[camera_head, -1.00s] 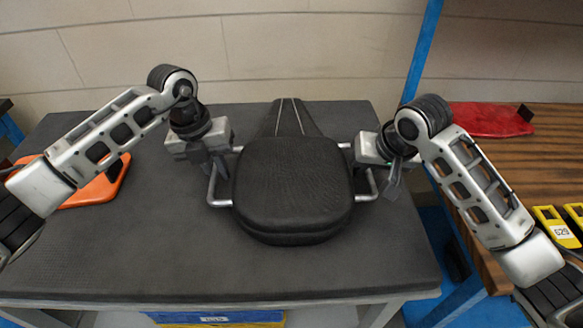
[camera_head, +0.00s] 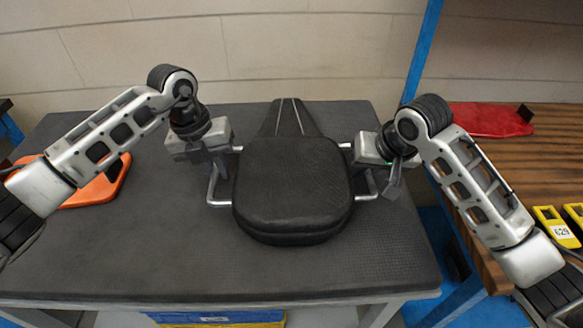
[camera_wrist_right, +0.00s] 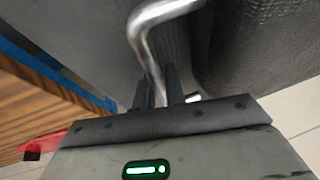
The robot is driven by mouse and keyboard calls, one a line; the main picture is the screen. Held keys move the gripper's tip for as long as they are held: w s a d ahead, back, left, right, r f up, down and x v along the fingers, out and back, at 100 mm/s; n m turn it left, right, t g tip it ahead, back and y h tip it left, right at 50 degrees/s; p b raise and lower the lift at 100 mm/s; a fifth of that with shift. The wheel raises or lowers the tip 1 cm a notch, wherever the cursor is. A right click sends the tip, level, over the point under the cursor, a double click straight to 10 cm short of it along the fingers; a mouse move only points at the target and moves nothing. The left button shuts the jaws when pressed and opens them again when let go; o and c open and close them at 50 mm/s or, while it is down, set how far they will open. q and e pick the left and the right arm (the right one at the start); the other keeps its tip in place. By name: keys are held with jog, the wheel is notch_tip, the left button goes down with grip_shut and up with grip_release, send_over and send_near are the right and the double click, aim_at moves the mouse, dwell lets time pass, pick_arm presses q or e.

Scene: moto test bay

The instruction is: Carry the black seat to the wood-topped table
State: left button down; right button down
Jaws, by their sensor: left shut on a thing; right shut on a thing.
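The black seat (camera_head: 293,185) is on or just above the dark-topped table (camera_head: 120,255), its narrow tail pointing to the wall; I cannot tell if it touches. A metal handle sticks out on each side. My left gripper (camera_head: 215,165) is shut on the left handle (camera_head: 214,194). My right gripper (camera_head: 390,172) is shut on the right handle (camera_head: 368,188). In the right wrist view the bent metal handle (camera_wrist_right: 145,40) runs down between the fingers (camera_wrist_right: 160,88). The wood-topped table (camera_head: 545,160) stands to the right.
A red item (camera_head: 488,119) and yellow pieces (camera_head: 553,226) lie on the wooden top. An orange item (camera_head: 98,190) lies on the dark table's left. A blue post (camera_head: 424,50) rises between the tables, above a gap. The middle of the wooden top is clear.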

jog(key=shift+r, duration=0.1)
